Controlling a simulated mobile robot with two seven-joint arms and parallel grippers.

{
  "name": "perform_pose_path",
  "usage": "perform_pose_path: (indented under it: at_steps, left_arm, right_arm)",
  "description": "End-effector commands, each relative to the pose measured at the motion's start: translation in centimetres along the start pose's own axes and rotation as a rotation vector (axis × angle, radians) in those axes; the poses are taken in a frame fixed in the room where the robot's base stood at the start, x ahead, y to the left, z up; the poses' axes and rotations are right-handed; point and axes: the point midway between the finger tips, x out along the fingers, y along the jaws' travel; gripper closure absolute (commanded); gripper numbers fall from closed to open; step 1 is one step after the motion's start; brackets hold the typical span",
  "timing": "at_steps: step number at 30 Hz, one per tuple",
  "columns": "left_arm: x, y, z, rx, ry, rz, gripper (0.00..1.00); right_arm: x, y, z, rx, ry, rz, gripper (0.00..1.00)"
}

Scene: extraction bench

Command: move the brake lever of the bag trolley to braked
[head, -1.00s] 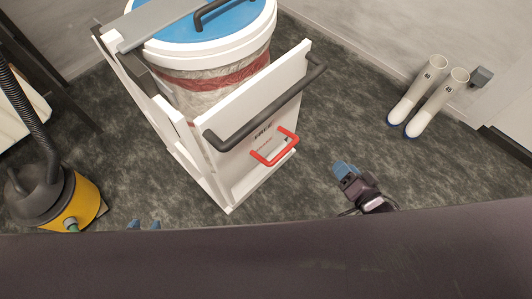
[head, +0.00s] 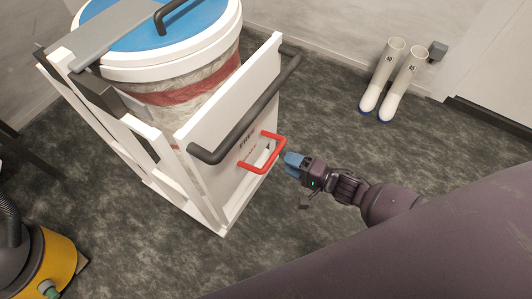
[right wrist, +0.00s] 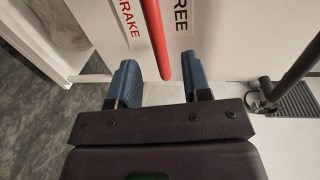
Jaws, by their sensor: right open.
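The bag trolley (head: 254,78) is a white frame around a drum, left of centre in the head view. Its brake lever (head: 277,156) is a red U-shaped bar low on the panel. In the right wrist view the lever (right wrist: 156,38) lies between a red BRAKE label on the left and a black FREE label on the right. My right gripper (head: 292,160) has blue fingertips close to the lever's right side. In the right wrist view the open gripper (right wrist: 160,75) has the bar's near end between its fingers; I cannot tell whether they touch. My left gripper is out of view.
A dark push handle (head: 245,113) crosses the panel above the lever. The drum has a blue lid (head: 135,38). White boots (head: 393,82) stand by the wall. A yellow and black vacuum (head: 50,262) is at lower left. The floor between trolley and boots is clear.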

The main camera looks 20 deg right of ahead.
Motion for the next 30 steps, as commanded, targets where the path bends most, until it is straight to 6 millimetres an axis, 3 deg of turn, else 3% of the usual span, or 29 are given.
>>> perform_pose_path:
  at_steps: [6, 15, 27, 30]
  left_arm:
    - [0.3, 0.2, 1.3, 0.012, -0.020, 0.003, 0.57]
    - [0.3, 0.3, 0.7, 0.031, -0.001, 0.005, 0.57]
    - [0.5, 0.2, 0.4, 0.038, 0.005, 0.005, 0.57]
    - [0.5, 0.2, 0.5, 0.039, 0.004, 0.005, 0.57]
  right_arm:
    - [3.9, 0.4, 0.2, 0.004, 0.000, 0.002, 0.56]
    - [7.5, 0.2, 0.1, 0.001, 0.000, 0.001, 0.56]
    - [8.1, 0.1, 0.0, 0.000, 0.001, 0.000, 0.56]
    - [8.1, 0.1, 0.0, 0.000, 0.001, 0.000, 0.68]
